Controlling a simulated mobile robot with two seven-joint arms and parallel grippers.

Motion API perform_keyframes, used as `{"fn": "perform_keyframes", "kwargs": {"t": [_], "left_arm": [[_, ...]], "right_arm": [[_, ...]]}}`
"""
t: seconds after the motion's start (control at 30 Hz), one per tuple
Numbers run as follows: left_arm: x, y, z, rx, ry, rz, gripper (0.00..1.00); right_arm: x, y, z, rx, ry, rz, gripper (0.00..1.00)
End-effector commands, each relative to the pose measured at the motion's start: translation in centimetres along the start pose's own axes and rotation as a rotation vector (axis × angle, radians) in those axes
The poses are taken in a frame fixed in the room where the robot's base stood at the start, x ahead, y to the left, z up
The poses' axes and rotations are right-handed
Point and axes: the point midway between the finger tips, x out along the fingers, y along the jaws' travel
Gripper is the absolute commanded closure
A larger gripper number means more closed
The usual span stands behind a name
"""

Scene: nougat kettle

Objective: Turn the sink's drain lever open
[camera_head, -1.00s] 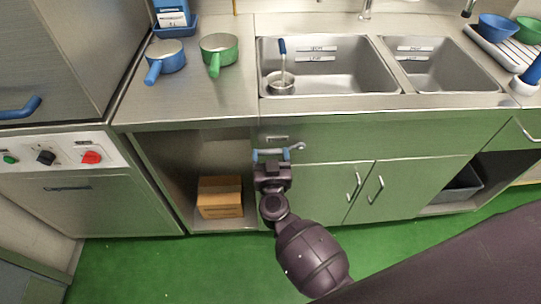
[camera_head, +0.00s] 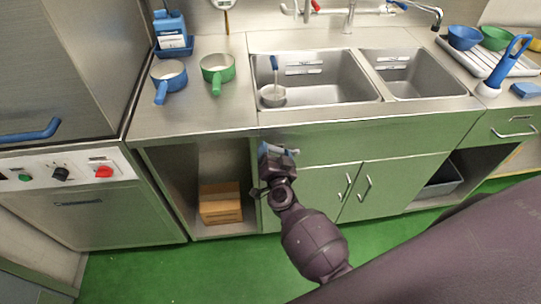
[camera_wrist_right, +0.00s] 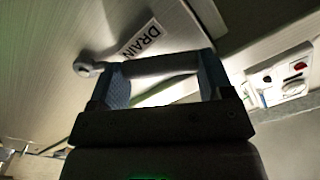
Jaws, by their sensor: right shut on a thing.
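The sink (camera_head: 372,103) has two steel basins set in the counter in the head view. The grey drain lever (camera_wrist_right: 160,65) shows in the right wrist view, with a round knob at its left end, beside a tilted DRAIN label (camera_wrist_right: 140,38). My right gripper (camera_head: 278,150) is at the cabinet front below the left basin. In the wrist view its blue fingers (camera_wrist_right: 165,72) are shut on the lever, with the knob sticking out past the left finger. In the head view the gripper mostly hides the lever. My left gripper is not in view.
A blue-handled ladle (camera_head: 273,82) stands in the left basin. Blue (camera_head: 168,76) and green (camera_head: 217,70) pans sit on the counter at left. Cabinet door handles (camera_head: 348,186) stick out right of my arm. A cardboard box (camera_head: 220,203) lies in the open bay below.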

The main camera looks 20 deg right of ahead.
Motion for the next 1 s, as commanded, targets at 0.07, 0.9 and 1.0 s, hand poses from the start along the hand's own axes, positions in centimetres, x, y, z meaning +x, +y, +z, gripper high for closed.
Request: {"fn": "perform_keyframes", "kwargs": {"t": [0.07, 0.9, 1.0], "left_arm": [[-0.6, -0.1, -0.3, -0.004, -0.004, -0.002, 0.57], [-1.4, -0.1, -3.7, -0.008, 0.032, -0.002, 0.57], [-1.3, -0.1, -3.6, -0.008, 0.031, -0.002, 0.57]], "right_arm": [[0.0, -0.2, -1.0, 0.073, 0.001, -0.002, 0.69], [0.0, 3.0, -6.3, 0.832, 0.000, 0.000, 0.69], [0.0, 3.5, -6.6, 0.895, 0.000, 0.000, 0.69]]}}
